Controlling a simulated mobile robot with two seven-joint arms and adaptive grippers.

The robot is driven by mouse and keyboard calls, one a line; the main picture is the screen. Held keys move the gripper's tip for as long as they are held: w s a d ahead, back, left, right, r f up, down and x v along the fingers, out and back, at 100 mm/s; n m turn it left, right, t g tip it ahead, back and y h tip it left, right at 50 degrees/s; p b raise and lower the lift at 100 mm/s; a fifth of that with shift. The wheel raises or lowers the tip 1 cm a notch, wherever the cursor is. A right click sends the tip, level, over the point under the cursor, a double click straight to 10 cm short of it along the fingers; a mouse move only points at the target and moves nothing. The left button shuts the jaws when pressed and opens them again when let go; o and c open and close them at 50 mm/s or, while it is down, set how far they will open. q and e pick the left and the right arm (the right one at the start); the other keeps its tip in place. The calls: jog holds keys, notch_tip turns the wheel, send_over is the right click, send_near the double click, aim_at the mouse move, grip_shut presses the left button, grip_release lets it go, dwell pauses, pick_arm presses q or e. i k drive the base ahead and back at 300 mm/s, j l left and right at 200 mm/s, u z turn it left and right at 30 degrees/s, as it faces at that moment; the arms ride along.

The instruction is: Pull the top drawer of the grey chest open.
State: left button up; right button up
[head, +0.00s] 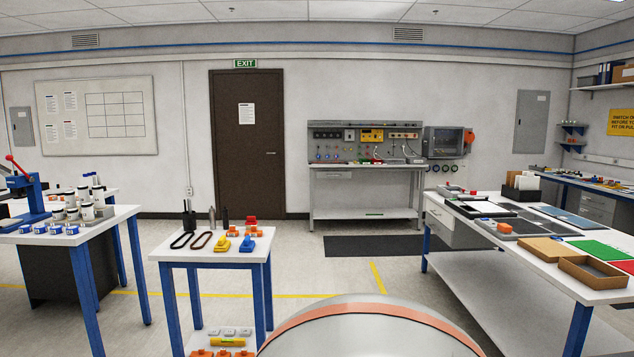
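I cannot tell which of these is the grey chest. Neither of my grippers is in view, and nothing touches either unit.
The right-hand white table (497,221) carries trays and coloured sheets. A small white table (212,252) with blue legs stands left of centre. A test bench (365,165) stands at the back wall, with a dark mat (375,245) before it. Floor between the tables is clear.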

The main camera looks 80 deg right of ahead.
aim_at(605, 203)
jog(key=z, duration=4.15)
jog(key=i+l+z, duration=0.3)
jog(key=l, duration=0.15)
jog(key=i+l+z, duration=0.35)
jog(key=z, duration=0.15)
jog(key=i+l+z, duration=0.55)
jog(key=i+z, duration=0.15)
jog(key=i, duration=2.6)
jog(key=i+u, duration=0.2)
jog(key=i, duration=0.55)
jog(key=i+l+u, duration=0.15)
jog(key=i, duration=0.6)
